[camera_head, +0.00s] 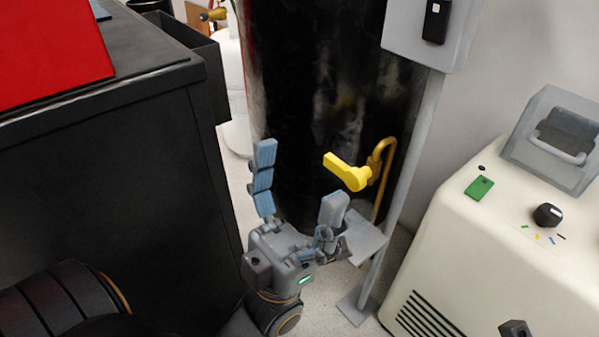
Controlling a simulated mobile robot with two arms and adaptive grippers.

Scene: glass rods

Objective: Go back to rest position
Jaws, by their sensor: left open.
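My left gripper (299,180) is in the middle of the head view, with its blue-grey fingers pointing up. Its fingers are spread apart and nothing is held between them. A yellow lever handle (346,171) is just to the right of and above the right-hand finger in the picture. I see a gap between the finger and the lever, but cannot tell their depth apart. No glass rods are visible.
A black cabinet (110,190) with a red panel (45,50) stands close on the left. Behind the gripper is a dark cylinder (310,90). A grey post (407,180) and a cream machine (480,245) with a black knob (547,215) stand to the right.

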